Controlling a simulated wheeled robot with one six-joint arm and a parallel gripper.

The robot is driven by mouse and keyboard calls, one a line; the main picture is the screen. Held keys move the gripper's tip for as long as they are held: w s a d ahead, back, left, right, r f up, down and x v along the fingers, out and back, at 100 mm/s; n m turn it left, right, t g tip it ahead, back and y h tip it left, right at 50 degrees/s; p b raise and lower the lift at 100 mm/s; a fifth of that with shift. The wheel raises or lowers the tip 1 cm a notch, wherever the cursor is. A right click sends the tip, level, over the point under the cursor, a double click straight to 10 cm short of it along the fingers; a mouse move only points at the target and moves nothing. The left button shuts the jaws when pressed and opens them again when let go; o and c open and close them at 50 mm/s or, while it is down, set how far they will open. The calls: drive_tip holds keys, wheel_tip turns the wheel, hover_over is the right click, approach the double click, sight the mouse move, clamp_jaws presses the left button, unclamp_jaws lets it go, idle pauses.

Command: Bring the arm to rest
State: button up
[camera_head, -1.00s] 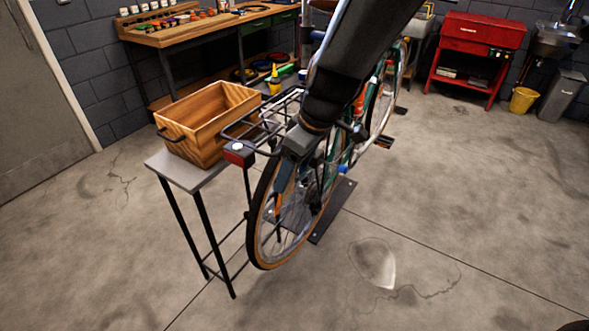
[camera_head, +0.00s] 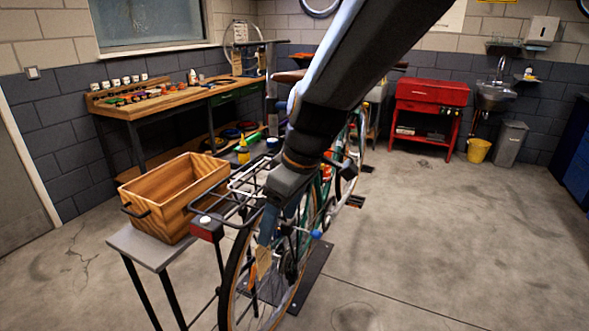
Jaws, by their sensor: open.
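My gripper (camera_head: 266,240) hangs at the end of my arm, pointing down in front of the bicycle's rear wheel (camera_head: 240,290). Its jaws are open and I see nothing between them. The arm comes down from the top right and hides much of the bicycle. The bicycle's rear rack (camera_head: 250,185) and red rear light (camera_head: 207,228) are just left of the gripper. From this angle I cannot tell whether the gripper touches the bicycle.
A wooden crate (camera_head: 133,200) stands on a small side table (camera_head: 128,241) left of the rack. A workbench (camera_head: 160,113) lines the back wall. A red tool cabinet (camera_head: 428,95), yellow bucket (camera_head: 479,150) and grey bin (camera_head: 508,145) stand at the back right. The floor on the right is clear.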

drive_tip(key=s+d+f+m+h, duration=0.1)
drive_tip(key=s+d+f+m, duration=0.1)
drive_tip(key=d, duration=0.6)
drive_tip(key=s+d+f+m+h, duration=0.1)
drive_tip(key=s+d+f+m, duration=0.2)
drive_tip(key=d+m, duration=0.3)
drive_tip(key=s+d+f+m+h, duration=0.1)
drive_tip(key=s+d+f+m, duration=0.2)
drive_tip(key=d, duration=0.9)
drive_tip(key=shift+s+f+m+g, duration=0.15)
drive_tip(key=shift+s+m+g, duration=0.25)
drive_tip(key=shift+m, duration=0.6)
